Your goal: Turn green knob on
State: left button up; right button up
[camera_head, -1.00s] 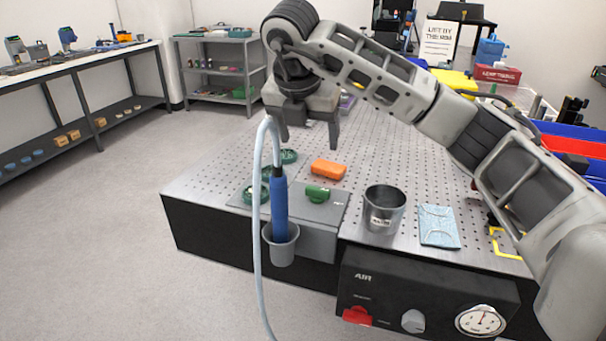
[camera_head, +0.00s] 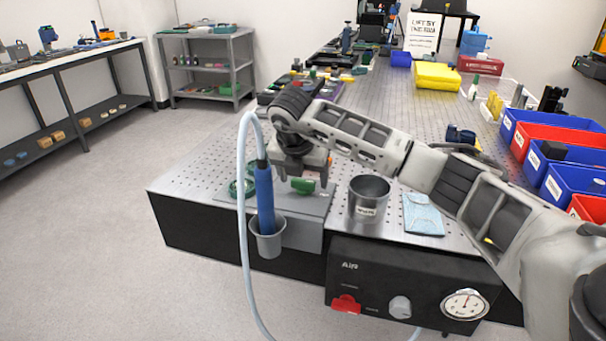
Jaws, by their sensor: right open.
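The green knob (camera_head: 302,186) sits on a grey plate at the near-left end of the perforated metal table. My right gripper (camera_head: 304,181) points down over it, with its two fingers apart, one towards each side of the knob. The gripper hides the area just behind the knob. I cannot tell whether the fingers touch the knob. My left gripper is not in view.
A blue-handled tool (camera_head: 264,200) with a pale hose stands in a grey holder (camera_head: 268,243) left of the knob. A metal cup (camera_head: 369,196) and blue cloth (camera_head: 422,213) lie to the right. A black AIR box (camera_head: 390,262) is in front.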

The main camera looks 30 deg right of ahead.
jog(key=c, duration=1)
